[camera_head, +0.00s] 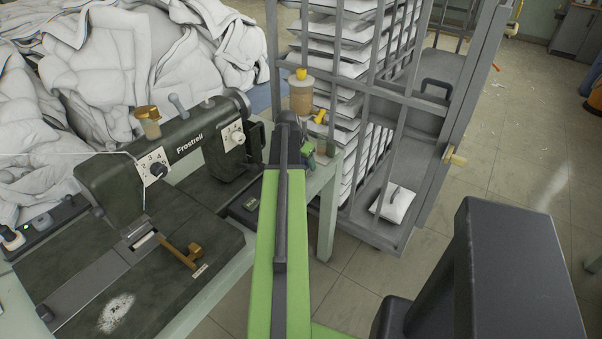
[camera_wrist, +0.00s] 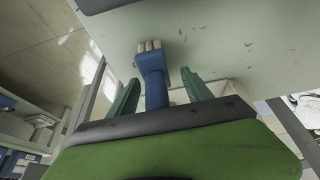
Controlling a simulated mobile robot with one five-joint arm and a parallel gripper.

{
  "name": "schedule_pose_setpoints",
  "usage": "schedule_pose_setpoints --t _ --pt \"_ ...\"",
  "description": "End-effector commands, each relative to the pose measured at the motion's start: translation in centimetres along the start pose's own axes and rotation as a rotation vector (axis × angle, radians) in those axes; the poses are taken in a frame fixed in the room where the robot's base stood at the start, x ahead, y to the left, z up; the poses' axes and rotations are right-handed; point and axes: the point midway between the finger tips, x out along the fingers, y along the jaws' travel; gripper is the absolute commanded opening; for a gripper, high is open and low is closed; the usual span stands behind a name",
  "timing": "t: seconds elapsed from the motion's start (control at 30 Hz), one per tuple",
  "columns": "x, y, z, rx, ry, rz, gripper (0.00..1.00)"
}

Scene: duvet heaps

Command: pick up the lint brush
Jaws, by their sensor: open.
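A blue tool with a short row of pale bristle-like tips, which looks like the lint brush (camera_wrist: 153,68), lies against a pale green surface in the wrist view. My gripper (camera_wrist: 160,78) is open. Its two green fingers stand on either side of the blue handle, with a visible gap on each side. The pale end extends beyond the fingertips. The lower handle is hidden behind the dark edge of my gripper. In the head view my green arm hides most of this spot, and I cannot make out the brush there.
A dark sewing machine (camera_head: 190,145) marked Frostrell stands left of my arm. A yellow-capped bottle (camera_head: 300,97) is just beyond my arm. A grey barred cage (camera_head: 425,100) holding white folded stacks stands behind. White duvets (camera_head: 100,70) heap at back left.

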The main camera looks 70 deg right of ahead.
Motion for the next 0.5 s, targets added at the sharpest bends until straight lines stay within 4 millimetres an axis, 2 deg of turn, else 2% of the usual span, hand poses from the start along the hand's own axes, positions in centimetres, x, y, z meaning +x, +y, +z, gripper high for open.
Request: schedule_pose_setpoints --t 0.03,0.4,0.5 --pt "-0.1 0.01 -0.03 0.0 0.0 0.0 0.58" --pt "-0.09 0.05 -0.05 0.001 0.0 0.001 0.1" --pt "-0.09 0.06 -0.06 0.001 0.0 0.001 0.0"
